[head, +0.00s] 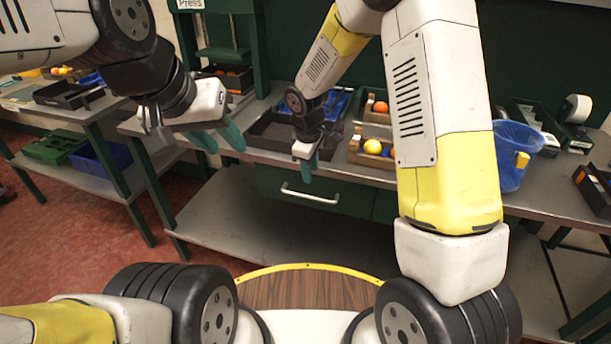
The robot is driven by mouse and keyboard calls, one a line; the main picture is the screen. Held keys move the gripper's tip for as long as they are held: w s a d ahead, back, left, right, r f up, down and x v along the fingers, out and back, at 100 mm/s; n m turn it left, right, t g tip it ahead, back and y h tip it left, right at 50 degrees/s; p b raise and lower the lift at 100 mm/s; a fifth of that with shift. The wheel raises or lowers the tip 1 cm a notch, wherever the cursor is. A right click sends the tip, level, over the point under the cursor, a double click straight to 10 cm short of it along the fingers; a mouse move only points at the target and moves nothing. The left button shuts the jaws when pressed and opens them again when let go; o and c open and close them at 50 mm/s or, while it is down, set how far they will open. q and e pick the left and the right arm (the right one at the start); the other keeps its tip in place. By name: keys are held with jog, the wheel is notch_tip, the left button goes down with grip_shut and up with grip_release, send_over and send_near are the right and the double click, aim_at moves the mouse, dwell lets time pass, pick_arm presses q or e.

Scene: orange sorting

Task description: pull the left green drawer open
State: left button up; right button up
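The left green drawer (345,197) is under the middle workbench, and its front looks flush with the bench. Its pale bar handle (310,195) runs across the front. My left gripper (228,147) is open and empty, with its two teal fingers apart. It is above and to the left of the handle, near the bench's front edge, and does not touch the handle. My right gripper (307,168) hangs above the handle by the bench edge. Its fingers overlap in this view, so I cannot tell its opening.
On the bench (340,167) are a dark tray (268,140), wooden boxes holding oranges and a yellow ball (373,146), and a blue bin (512,160). Another green drawer front (386,207) is partly hidden by my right arm. Below the drawers is an open lower shelf (240,215).

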aim_at(307, 196)
jog(key=shift+n, duration=0.5)
jog(key=f, duration=0.3)
jog(key=w+f, duration=0.1)
jog(key=f, duration=0.3)
jog(key=a+f, duration=0.1)
jog(key=f, duration=0.2)
jog(key=shift+w+f, duration=0.15)
jog(key=shift+w, duration=0.2)
grip_shut()
jog(key=shift+d, duration=0.1)
dwell(0.4)
